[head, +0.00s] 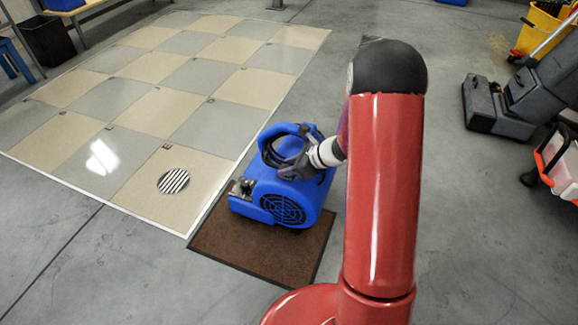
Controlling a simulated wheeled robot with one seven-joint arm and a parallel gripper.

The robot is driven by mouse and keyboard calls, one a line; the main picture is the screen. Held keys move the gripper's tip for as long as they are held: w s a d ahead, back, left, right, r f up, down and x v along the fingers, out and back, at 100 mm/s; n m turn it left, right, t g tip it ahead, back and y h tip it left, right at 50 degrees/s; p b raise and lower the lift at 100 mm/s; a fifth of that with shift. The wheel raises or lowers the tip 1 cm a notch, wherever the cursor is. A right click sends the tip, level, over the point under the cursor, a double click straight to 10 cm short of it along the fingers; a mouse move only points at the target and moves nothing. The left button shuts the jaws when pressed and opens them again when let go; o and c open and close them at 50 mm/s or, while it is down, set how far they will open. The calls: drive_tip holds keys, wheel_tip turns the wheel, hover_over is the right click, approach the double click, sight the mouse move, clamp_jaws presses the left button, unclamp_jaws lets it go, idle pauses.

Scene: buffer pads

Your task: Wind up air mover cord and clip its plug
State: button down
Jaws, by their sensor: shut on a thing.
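The blue air mover (318,190) stands on a brown mat (250,252), its round dark grille facing the front. Its blue handle (275,130) arches over the top. My gripper (288,171) reaches in from the right, just at the top of the housing below the handle. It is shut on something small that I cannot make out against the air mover. My red arm hides the floor to the right of the air mover.
A checkered tile floor panel (185,75) with a round drain grate (173,181) lies to the left. Grey cases (488,108), a yellow mop bucket (540,30) and an orange-and-white container (560,165) stand at the right. The grey floor in front is clear.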

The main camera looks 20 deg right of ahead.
drive_tip(key=shift+f, duration=0.25)
idle(0.4)
drive_tip(key=c, duration=0.9)
unclamp_jaws()
drive_tip(key=shift+c, duration=0.2)
